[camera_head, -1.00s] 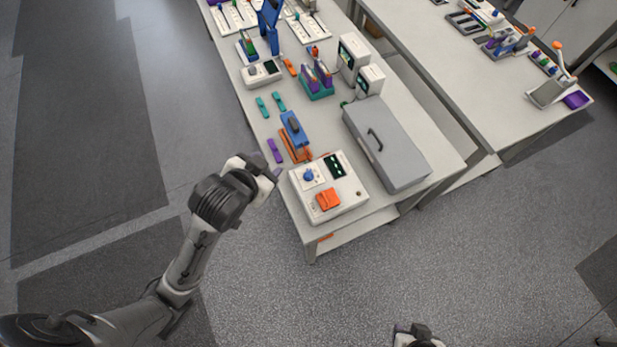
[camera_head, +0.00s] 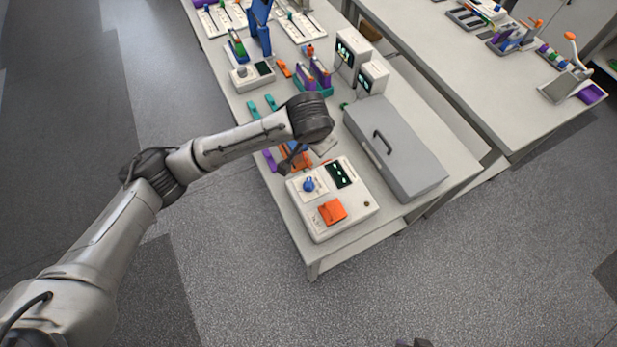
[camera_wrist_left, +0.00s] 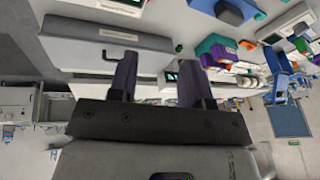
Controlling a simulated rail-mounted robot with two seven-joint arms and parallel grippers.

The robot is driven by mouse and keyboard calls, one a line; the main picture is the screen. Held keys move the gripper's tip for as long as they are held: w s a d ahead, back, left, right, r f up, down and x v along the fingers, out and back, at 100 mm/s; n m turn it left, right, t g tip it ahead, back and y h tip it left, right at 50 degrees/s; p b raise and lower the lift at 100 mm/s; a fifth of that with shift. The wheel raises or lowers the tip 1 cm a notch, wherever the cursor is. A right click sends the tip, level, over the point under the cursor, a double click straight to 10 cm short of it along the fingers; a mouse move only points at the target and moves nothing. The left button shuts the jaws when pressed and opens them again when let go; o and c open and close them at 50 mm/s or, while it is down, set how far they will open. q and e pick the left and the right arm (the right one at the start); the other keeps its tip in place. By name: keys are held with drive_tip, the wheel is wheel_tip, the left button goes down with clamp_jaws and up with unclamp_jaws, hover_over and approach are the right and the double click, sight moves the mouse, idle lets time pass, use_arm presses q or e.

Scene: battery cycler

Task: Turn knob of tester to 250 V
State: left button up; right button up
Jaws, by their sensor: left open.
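The tester (camera_head: 352,217) is a white box on the near end of the bench. Its blue knob (camera_head: 309,184) is at the upper left of its top face, beside a dark display (camera_head: 341,175) with green readouts. The knob's scale is too small to read. My left gripper (camera_head: 291,161) is just beyond the tester, above the bench and apart from the knob, partly hidden by its wrist. The left wrist view shows its two dark fingers (camera_wrist_left: 155,80) spread with nothing held. Only a dark sliver, perhaps of my right arm, shows at the bottom edge.
Orange and purple items lie beyond the tester, partly behind my arm. Floor is clear at the near end.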

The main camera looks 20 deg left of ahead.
sight(309, 182)
use_arm(q)
drive_tip(key=s+f+n+g, duration=0.1)
drive_tip(key=f+n, duration=0.2)
drive_tip(key=f, duration=0.3)
drive_tip(key=s+f+n+g, duration=0.1)
drive_tip(key=f+n, duration=0.2)
drive_tip(key=f, duration=0.3)
drive_tip(key=f+n+g, duration=0.2)
drive_tip(key=f+n, duration=0.1)
drive_tip(key=f, duration=0.3)
drive_tip(key=shift+s+a+b, duration=0.35)
drive_tip(key=shift+s+a, duration=0.05)
clamp_jaws()
